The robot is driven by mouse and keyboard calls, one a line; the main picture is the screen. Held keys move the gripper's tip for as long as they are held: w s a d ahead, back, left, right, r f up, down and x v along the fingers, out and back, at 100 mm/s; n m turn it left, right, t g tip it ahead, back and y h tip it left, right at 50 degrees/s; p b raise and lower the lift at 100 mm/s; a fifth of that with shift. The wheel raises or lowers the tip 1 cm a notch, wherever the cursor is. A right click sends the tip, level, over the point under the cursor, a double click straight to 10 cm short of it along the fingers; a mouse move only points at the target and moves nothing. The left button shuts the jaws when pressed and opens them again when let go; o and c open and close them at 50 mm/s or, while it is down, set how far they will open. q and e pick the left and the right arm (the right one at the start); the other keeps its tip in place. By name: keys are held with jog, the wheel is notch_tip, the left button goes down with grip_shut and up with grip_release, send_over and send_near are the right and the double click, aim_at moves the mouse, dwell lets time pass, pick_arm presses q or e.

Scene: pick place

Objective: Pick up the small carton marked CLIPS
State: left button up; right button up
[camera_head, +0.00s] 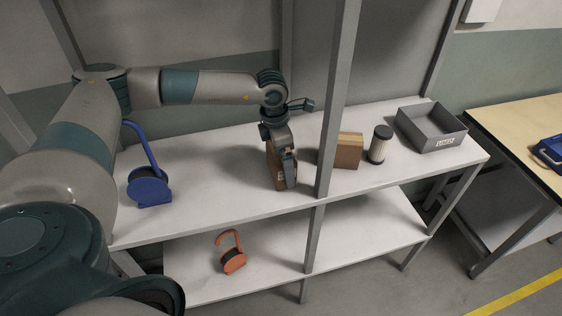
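A small brown carton (272,168) stands on the upper white shelf, below my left wrist. My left gripper (286,168) points down at it, with a finger against or just in front of its near side. The gripper hides part of the carton, and the far finger is hidden, so its opening cannot be told. A second brown carton (348,151) stands to the right, just behind the shelf post. No lettering on either carton can be read. My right gripper is not in view.
A grey post (336,95) rises between the two cartons. A dark cylinder with a pale body (379,146) and a grey bin (436,141) stand further right.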

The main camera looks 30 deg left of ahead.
pick_arm(q)
jog(key=c, duration=0.9)
jog(key=shift+r, duration=0.1)
jog(key=shift+r+b, duration=0.3)
jog(key=shift+r, duration=0.1)
notch_tip(320, 180, up, 8)
jog(key=b, duration=0.3)
jog(key=shift+r, duration=0.55)
